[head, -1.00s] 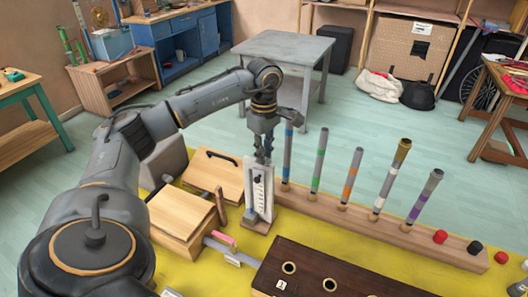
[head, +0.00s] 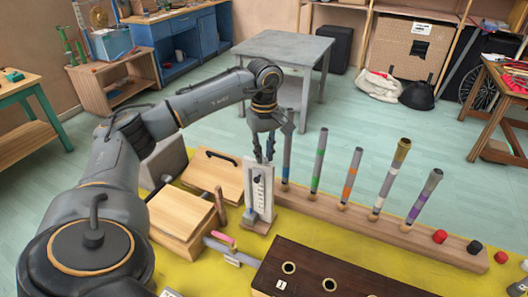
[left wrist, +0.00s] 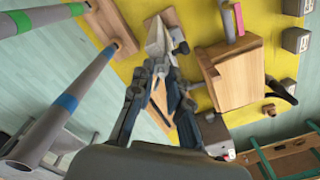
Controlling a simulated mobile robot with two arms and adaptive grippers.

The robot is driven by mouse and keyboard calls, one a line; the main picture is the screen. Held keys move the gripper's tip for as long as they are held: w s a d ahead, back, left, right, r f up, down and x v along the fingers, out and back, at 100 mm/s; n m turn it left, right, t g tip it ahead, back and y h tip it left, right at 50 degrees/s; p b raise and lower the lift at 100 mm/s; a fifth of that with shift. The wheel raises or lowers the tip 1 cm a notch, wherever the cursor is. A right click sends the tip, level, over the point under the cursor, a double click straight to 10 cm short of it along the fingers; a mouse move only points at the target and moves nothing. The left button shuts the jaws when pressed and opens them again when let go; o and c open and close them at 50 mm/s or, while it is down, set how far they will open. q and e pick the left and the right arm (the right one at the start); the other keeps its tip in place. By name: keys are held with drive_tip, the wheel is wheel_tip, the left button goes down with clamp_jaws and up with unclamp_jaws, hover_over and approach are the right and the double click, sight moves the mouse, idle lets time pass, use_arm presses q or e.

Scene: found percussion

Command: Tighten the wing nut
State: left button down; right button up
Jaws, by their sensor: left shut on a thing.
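A white upright gauge with a dark scale (head: 259,188) stands on a small wooden base on the yellow mat. My left gripper (head: 264,158) points down at the top of this upright, just behind it in the head view. In the left wrist view, the fingertips (left wrist: 161,70) close together beside the pale upright (left wrist: 155,38). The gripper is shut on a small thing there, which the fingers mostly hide. I cannot make out the wing nut's shape. A small dark part (left wrist: 181,47) shows beside the upright. My right gripper is not in view.
A wooden rail (head: 375,229) with several upright tubes with coloured bands stands close on the right. Wooden blocks (head: 180,219) lie to the left. A dark box with round holes (head: 325,268) is in front. The yellow mat (head: 240,264) has little bare room.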

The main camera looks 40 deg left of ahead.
use_arm(q)
drive_tip(key=shift+m, duration=1.2)
drive_tip(key=shift+m, duration=0.7)
drive_tip(key=shift+d+m, duration=0.1)
drive_tip(key=shift+m, duration=1.2)
drive_tip(key=shift+m, duration=0.6)
drive_tip(key=shift+w+m, duration=0.1)
drive_tip(key=shift+m, duration=1.3)
drive_tip(key=m, duration=0.4)
drive_tip(key=shift+d, duration=0.1)
